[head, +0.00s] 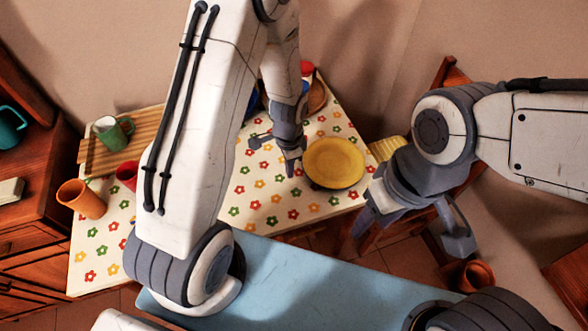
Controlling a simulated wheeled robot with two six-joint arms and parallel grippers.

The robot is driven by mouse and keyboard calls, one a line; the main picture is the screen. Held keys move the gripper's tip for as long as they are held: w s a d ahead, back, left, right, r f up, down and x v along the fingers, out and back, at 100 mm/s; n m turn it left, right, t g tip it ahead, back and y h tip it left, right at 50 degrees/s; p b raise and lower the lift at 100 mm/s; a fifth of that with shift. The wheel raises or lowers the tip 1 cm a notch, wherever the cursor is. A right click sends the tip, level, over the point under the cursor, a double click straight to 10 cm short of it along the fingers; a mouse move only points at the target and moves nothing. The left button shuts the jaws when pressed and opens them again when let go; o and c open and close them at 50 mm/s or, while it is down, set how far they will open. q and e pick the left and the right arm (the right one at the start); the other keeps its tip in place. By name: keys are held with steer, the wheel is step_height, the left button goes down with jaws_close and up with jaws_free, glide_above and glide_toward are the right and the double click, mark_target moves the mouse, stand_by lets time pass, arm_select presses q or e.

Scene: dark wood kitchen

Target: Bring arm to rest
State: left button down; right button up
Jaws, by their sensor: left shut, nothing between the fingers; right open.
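My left arm reaches across the upper middle of the head view, over a table with a flower-print cloth (262,212). My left gripper (284,160) points down over the cloth, just left of a yellow plate (334,163). It is shut with nothing in it. My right arm comes in from the right. My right gripper (410,226) is open and empty, off the table's right side and pointing down.
An orange cup (80,199), a partly hidden red cup (127,175) and a green mug (112,133) on a wooden board (97,154) stand at the table's left. A wooden chair (449,74) is behind my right arm. A terracotta pot (476,276) sits low at right.

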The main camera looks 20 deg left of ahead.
arm_select(q)
step_height(320, 180, up, 8)
steer(key=shift+w+d+r, duration=0.15)
steer(key=shift+d+r, duration=0.1)
steer(key=s+d+r+n, duration=0.1)
steer(key=s+d+r, duration=0.2)
steer(key=s, duration=0.3)
steer(key=s+d+r+n, duration=0.1)
steer(key=s+d+r, duration=0.3)
steer(key=s+r, duration=0.2)
steer(key=s+d+r+n+h, duration=0.1)
steer(key=s+d+r, duration=0.2)
steer(key=s, duration=0.4)
steer(key=shift+s+d+r, duration=0.3)
steer(key=shift+s+r, duration=0.1)
steer(key=shift+r, duration=0.25)
